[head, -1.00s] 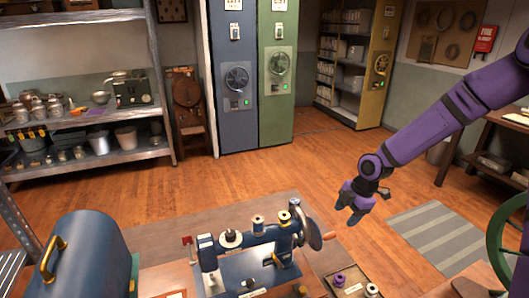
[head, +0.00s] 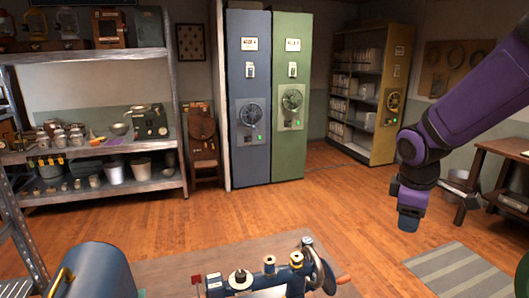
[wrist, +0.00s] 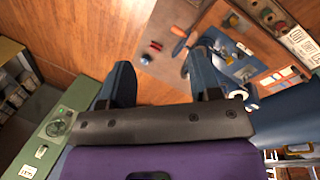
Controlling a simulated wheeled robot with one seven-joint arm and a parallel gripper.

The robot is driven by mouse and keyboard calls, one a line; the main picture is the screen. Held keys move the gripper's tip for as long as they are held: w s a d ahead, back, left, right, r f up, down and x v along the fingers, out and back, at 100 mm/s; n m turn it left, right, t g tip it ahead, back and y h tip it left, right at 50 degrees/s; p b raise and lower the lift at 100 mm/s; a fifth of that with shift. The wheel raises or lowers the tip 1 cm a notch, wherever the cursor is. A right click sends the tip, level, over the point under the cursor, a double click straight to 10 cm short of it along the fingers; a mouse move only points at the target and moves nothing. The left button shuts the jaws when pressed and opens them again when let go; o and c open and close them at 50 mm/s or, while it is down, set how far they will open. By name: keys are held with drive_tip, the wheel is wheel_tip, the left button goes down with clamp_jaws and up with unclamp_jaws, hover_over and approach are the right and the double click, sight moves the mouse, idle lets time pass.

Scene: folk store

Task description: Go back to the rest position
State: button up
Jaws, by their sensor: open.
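My gripper (head: 409,220) hangs at the right side of the head view, pointing down over the wooden floor. It is in the air, apart from the sewing machine (head: 268,281) at the bottom of the picture. In the wrist view my gripper (wrist: 160,72) shows two dark blue fingers spread apart, with nothing between them. My purple arm comes in from the upper right of the head view.
Blue (head: 249,100) and green (head: 291,95) cabinets stand at the back. A metal shelf (head: 95,208) with pots is at left, a yellow shelf unit (head: 392,95) behind. A blue case (head: 95,272) is in front. A wooden table (head: 507,146) stands at right. The middle floor is clear.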

drive_tip(key=s+r+m+t+y, duration=0.1)
drive_tip(key=s+r+m, duration=0.4)
drive_tip(key=s, duration=0.4)
drive_tip(key=s+a+r+m+t+y, duration=0.1)
drive_tip(key=s+r+m, duration=0.4)
drive_tip(key=s, duration=0.5)
wheel_tip(320, 180, up, 3)
drive_tip(key=shift+a+f+m+t, duration=0.15)
drive_tip(key=shift+a+m+t, duration=0.1)
drive_tip(key=shift+m+t, duration=0.25)
